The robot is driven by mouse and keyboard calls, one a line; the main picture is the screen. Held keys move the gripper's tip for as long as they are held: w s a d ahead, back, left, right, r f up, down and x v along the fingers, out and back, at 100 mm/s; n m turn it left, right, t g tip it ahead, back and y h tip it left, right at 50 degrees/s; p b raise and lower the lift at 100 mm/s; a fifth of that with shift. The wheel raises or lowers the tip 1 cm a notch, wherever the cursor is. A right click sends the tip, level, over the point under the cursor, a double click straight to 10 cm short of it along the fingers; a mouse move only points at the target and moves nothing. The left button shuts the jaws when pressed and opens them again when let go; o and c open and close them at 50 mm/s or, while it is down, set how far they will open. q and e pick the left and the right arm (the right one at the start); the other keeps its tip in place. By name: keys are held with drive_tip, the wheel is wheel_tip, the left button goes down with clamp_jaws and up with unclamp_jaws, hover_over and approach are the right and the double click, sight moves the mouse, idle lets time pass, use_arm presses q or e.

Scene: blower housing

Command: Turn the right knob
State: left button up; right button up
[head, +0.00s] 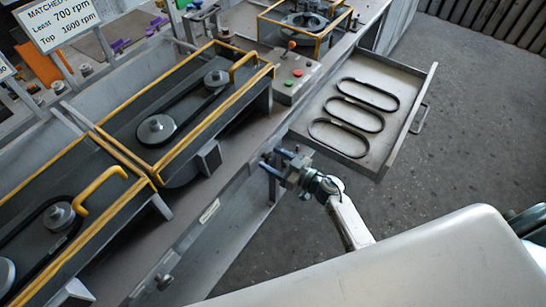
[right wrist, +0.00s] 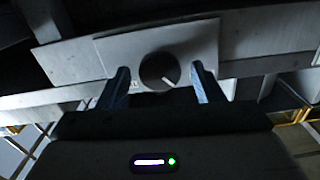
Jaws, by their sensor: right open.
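A dark round knob (right wrist: 158,72) with a pale pointer line sits on a light plate (right wrist: 200,45) in the right wrist view. The pointer slants toward the lower right. My right gripper (right wrist: 160,67) is open, with one blue finger on each side of the knob in the picture. I cannot tell whether the fingers touch it. In the head view my right gripper (head: 271,165) is at the bench's front edge below the tray, and this knob is hidden. Another knob (head: 163,281) shows on the bench front at lower left. My left gripper is out of view.
A pulled-out tray (head: 372,171) with several black belts juts out above my right gripper. Yellow-framed guards (head: 214,121) cover belts and pulleys on the bench. A button box (head: 297,76) stands behind the tray. The floor (head: 470,130) at right is clear.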

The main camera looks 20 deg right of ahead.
drive_tip(key=shift+w+a, duration=0.15)
drive_tip(key=shift+w, duration=0.05)
drive_tip(key=c, duration=1)
drive_tip(key=shift+o, duration=0.2)
drive_tip(key=shift+n, duration=0.3)
